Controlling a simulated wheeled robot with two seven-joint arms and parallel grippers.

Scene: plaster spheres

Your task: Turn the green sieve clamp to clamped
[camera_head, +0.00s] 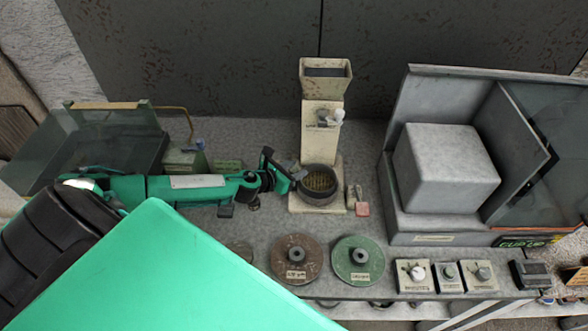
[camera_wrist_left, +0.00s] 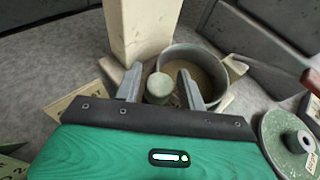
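The sieve clamp appears as a pale green round knob (camera_wrist_left: 159,86) beside the grey sieve pot (camera_wrist_left: 212,68) in the left wrist view. In the head view the sieve pot (camera_head: 320,184) stands at the foot of the cream column, and I cannot make out the knob behind my gripper. My left gripper (camera_head: 283,172) reaches in from the left, next to the pot. In the wrist view its two fingers (camera_wrist_left: 162,75) are apart, one on each side of the knob, with small gaps showing. My right gripper is not in view.
The cream column (camera_head: 322,130) with a hopper rises behind the pot. A brown disc (camera_head: 297,258) and a green disc (camera_head: 358,260) lie in front. Dial boxes (camera_head: 414,276) line the front edge. A grey block (camera_head: 445,167) stands right, a glass tank (camera_head: 85,150) left.

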